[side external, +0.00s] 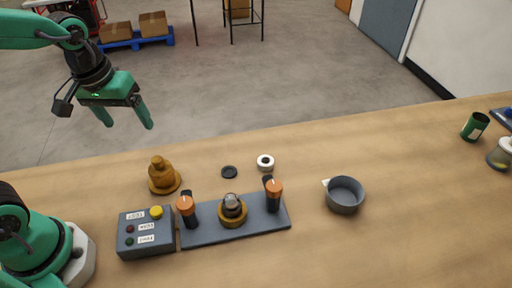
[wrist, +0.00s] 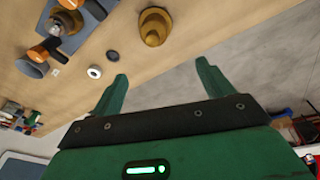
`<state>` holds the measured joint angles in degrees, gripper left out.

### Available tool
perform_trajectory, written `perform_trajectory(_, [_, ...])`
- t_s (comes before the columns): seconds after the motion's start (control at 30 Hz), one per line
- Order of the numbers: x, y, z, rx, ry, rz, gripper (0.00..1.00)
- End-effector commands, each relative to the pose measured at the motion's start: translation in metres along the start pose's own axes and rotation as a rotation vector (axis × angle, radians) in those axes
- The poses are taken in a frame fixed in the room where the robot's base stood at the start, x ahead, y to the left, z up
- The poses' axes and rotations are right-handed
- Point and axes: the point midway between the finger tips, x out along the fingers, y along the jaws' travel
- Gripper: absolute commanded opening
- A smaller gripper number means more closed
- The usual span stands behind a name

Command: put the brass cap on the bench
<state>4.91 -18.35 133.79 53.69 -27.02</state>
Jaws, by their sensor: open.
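The brass cap (side external: 163,176), a stepped, golden-brown piece with a wide rim, stands on the bench (side external: 415,190) left of centre, behind the control box. It also shows in the wrist view (wrist: 155,27) at the top middle. My gripper (side external: 126,117) is open and empty, raised well above and behind the bench's far edge, up and left of the cap. In the wrist view both fingers (wrist: 160,82) are spread with nothing between them, and the cap lies beyond them, apart.
A grey base plate (side external: 208,235) carries two orange-topped clamps and a brass-ringed part (side external: 232,210). Nearby are a control box (side external: 146,240), a black disc (side external: 229,172), a white ring (side external: 265,162) and a grey bowl (side external: 344,197). A green can (side external: 474,127) stands far right. Bench right of centre is mostly clear.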

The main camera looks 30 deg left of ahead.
Motion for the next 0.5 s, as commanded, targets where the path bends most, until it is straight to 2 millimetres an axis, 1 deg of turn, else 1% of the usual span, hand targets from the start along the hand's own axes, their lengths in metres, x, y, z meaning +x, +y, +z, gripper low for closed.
perform_trajectory(0.03, [-0.008, -0.004, 0.003, 0.032, 0.031, 0.013, 0.80])
perform_trajectory(0.2, [-0.028, -0.017, 0.012, 0.156, 0.125, 0.039, 0.80])
perform_trajectory(0.4, [-0.045, -0.029, 0.023, 0.290, 0.231, 0.049, 0.80])
perform_trajectory(0.5, [-0.050, -0.034, 0.028, 0.339, 0.267, 0.047, 0.80])
